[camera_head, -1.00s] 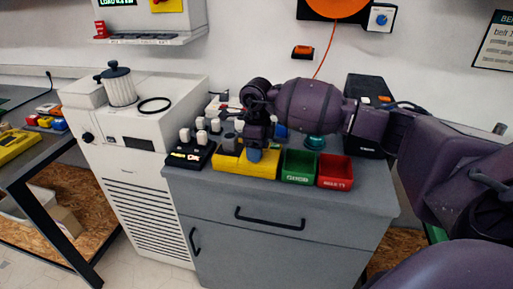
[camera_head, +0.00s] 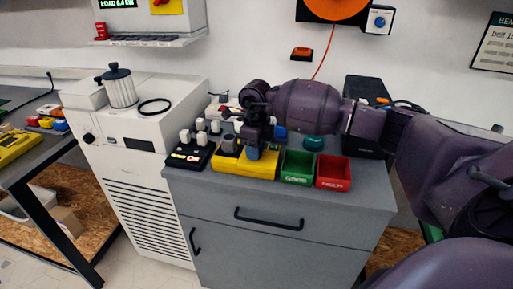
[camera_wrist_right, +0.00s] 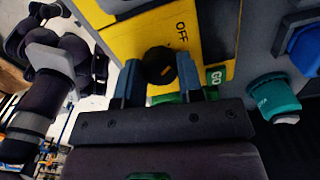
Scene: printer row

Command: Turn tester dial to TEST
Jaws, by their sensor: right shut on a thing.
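The yellow tester (camera_head: 262,168) sits on the grey cabinet top near its front edge. In the right wrist view its yellow face (camera_wrist_right: 130,33) carries a round black dial (camera_wrist_right: 159,64) with a small orange mark on its right side. The word OFF shows beside the dial, and a green GO label (camera_wrist_right: 215,76) is at the face's edge. No TEST marking is readable. My right gripper (camera_head: 254,152) is at the tester from above; in the wrist view its two blue-grey fingers (camera_wrist_right: 163,88) are shut on the dial from both sides. My left gripper does not show.
A green bin (camera_head: 298,168) and a red bin (camera_head: 333,172) stand right of the tester. A black holder (camera_head: 190,156) with white-topped pieces stands left. A teal knob (camera_head: 313,143) is behind the green bin. A white machine (camera_head: 125,150) adjoins the cabinet.

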